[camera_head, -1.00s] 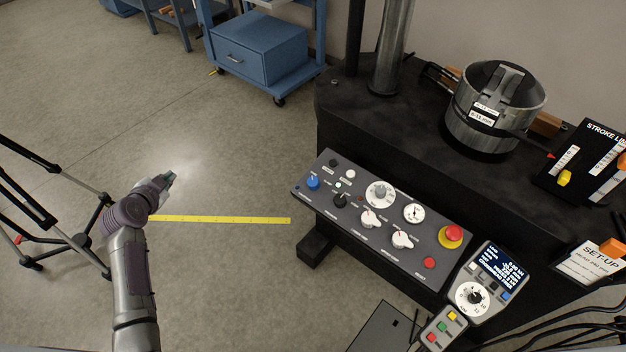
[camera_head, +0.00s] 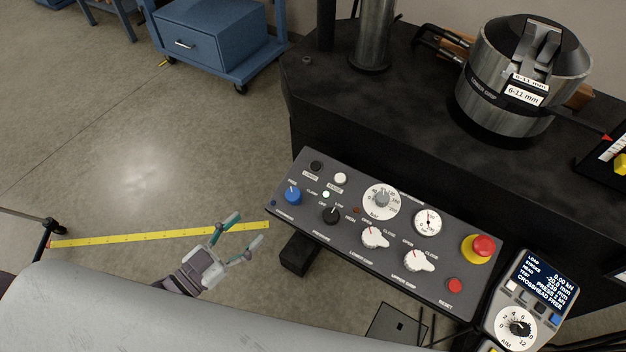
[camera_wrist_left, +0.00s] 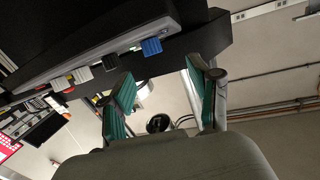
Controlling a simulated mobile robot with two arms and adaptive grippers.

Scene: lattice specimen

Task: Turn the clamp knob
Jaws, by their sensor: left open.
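The clamp knob looks to be the blue knob (camera_head: 292,195) at the left end of the grey control panel (camera_head: 330,243), between the labels FREE and CLAMP. It also shows in the left wrist view (camera_wrist_left: 151,46), beyond the fingers and above the gap between them. My left gripper (camera_head: 244,231) is open and empty, to the left of and below the panel's left end in the head view. Its green-padded fingers point toward the panel and are apart from the knob. My right gripper is in neither view.
A black knob (camera_head: 331,214), white grip knobs (camera_head: 375,237) and a red emergency stop (camera_head: 481,248) share the panel. A handset (camera_head: 530,297) hangs at its right end. The black machine table (camera_head: 420,120) stands behind. Open floor lies left, with a yellow strip (camera_head: 150,236).

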